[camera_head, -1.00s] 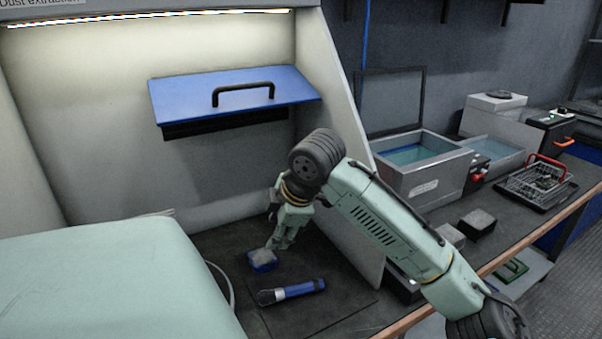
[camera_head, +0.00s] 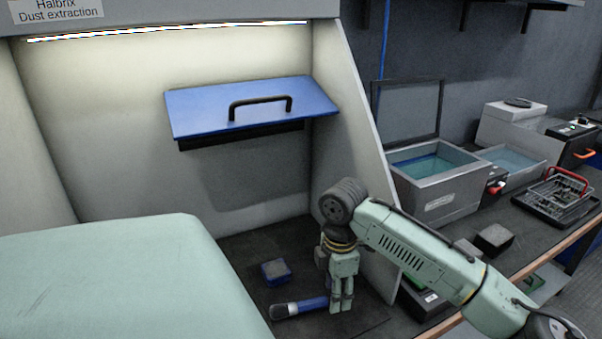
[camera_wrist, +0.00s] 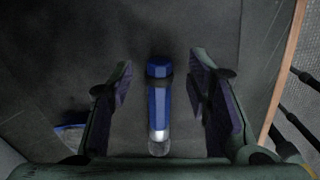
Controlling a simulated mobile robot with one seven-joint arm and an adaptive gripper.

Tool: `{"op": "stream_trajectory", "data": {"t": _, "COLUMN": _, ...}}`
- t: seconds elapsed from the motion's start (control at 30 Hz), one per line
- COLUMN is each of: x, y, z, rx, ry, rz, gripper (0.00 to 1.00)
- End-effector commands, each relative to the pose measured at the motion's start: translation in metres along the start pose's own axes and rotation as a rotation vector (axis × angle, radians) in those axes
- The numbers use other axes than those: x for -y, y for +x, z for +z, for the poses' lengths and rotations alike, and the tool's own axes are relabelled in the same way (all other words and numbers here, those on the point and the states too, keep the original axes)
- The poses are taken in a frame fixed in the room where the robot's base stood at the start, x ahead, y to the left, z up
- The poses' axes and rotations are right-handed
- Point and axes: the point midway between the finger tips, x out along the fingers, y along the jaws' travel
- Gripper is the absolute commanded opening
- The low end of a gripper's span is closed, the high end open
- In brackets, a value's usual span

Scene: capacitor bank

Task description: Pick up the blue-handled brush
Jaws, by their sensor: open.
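The blue-handled brush (camera_head: 300,307) lies on the dark mat inside the dust extraction booth, its grey bristle end to the left. In the wrist view the brush's blue handle (camera_wrist: 158,100) lies between my two open fingers, with clear space on both sides. My gripper (camera_head: 341,305) points down over the right end of the handle, and it also shows in the wrist view (camera_wrist: 160,95). It holds nothing. In the head view the fingers hide the handle's right end. I cannot tell how far the fingertips are above the mat.
A small blue-and-grey block (camera_head: 275,272) lies on the mat left of my gripper. The booth's slanted side wall (camera_head: 360,150) stands close to my arm on the right. A blue panel with a black handle (camera_head: 252,108) is on the back wall. Bath units (camera_head: 435,190) stand farther right.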

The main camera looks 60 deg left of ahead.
Motion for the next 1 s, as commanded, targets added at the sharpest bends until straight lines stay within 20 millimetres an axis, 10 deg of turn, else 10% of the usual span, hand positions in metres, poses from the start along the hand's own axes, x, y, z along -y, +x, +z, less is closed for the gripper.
{"op": "stream_trajectory", "data": {"t": 0.4, "x": 0.000, "y": 0.019, "z": 0.001, "rx": 0.000, "ry": 0.002, "rz": 0.002, "gripper": 0.45}}
{"op": "stream_trajectory", "data": {"t": 1.0, "x": -0.001, "y": 0.019, "z": 0.001, "rx": 0.001, "ry": 0.002, "rz": 0.001, "gripper": 0.05}}
